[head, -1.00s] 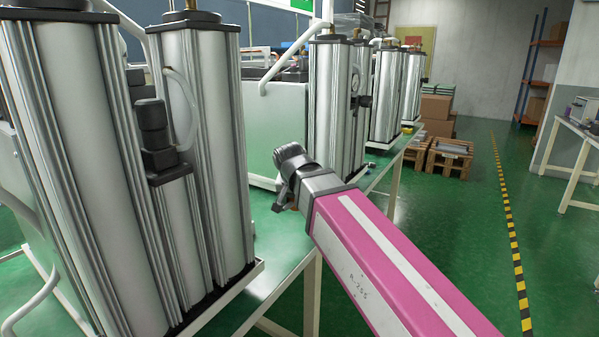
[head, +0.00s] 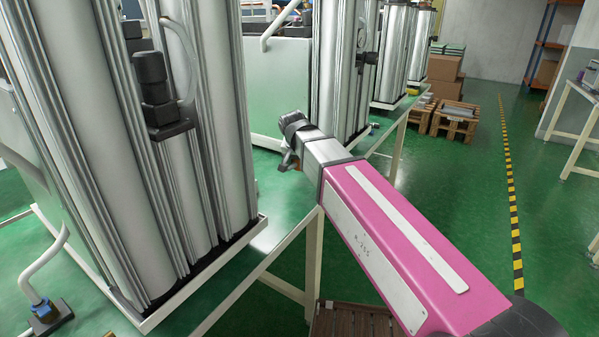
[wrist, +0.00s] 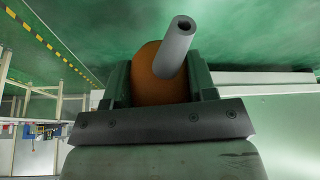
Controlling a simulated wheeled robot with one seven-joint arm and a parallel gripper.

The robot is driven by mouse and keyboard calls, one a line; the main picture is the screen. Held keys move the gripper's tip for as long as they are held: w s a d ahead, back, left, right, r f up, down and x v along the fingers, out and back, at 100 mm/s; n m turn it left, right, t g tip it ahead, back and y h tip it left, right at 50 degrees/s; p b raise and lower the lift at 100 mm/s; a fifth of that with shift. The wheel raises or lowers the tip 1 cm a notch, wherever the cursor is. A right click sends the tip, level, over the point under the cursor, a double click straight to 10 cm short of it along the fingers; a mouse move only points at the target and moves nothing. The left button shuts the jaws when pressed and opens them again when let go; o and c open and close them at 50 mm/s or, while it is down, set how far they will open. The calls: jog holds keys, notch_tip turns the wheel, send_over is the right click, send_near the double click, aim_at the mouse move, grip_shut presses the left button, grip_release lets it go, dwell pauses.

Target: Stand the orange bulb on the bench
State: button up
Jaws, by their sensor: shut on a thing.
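The orange bulb (wrist: 148,85) sits between the two fingers of my gripper (wrist: 160,82) in the wrist view. A grey tube with an open end (wrist: 178,45) sticks out from it. My gripper is shut on the bulb. In the head view my gripper (head: 289,160) is at the end of my pink arm, above the bench (head: 286,212) or its edge. Only a small brownish-orange patch shows there, and the arm hides most of the bulb. I cannot tell the gap between the bulb and the bench top.
Tall silver columns (head: 115,130) stand in a white tray at the left. Another column pair (head: 340,75) stands behind my gripper. A strip of green bench top between them looks clear. A wooden pallet (head: 350,322) lies below, and boxes (head: 443,80) stand farther back.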

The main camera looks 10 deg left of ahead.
aim_at(300, 179)
jog(key=shift+w+f, duration=0.3)
jog(key=shift+f, duration=1.9)
jog(key=shift+f, duration=0.15)
jog(key=o, duration=1)
jog(key=v, duration=1.2)
jog(key=shift+r, duration=0.25)
